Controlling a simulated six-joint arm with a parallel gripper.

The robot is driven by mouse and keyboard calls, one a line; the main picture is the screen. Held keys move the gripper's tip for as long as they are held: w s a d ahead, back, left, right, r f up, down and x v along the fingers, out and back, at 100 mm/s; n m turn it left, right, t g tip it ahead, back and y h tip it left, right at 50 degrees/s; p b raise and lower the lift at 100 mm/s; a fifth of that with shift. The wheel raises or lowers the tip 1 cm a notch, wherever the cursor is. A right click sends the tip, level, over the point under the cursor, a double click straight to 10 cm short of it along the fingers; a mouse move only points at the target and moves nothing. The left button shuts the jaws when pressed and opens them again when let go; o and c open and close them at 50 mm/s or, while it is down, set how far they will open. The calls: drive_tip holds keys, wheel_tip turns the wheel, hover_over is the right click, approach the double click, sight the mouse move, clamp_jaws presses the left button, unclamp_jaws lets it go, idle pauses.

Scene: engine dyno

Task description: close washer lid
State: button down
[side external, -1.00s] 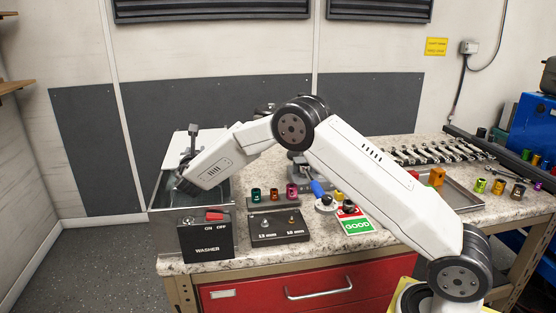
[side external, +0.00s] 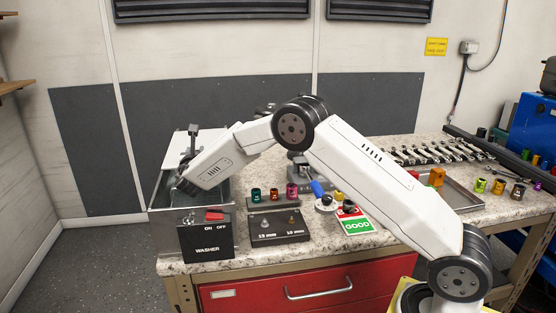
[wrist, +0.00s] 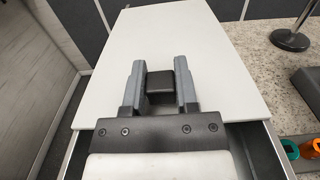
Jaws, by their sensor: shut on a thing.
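The washer (side external: 165,225) is a grey metal tank at the left end of the bench, with a black control box labelled WASHER. Its white lid (side external: 181,147) is raised at the back of the tank. In the wrist view the lid (wrist: 215,50) is a wide pale panel with a dark block-like handle (wrist: 159,84). My gripper (wrist: 159,68) is shut on this handle, one finger on each side. In the side view my gripper (side external: 182,180) reaches down at the tank, and my wrist hides part of the lid and the grip.
A red switch (side external: 214,215) sits on the control box. A black socket block (side external: 278,228) and coloured sockets (side external: 274,194) stand just right of the washer. A GOOD sign (side external: 357,226) and a metal tray (side external: 465,196) lie farther right.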

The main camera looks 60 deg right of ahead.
idle(0.6)
drive_tip(key=v, duration=1.2)
drive_tip(key=shift+a, duration=0.15)
drive_tip(key=shift+s, duration=0.1)
drive_tip(key=shift+c, duration=1.8)
unclamp_jaws()
drive_tip(key=shift+r, duration=0.1)
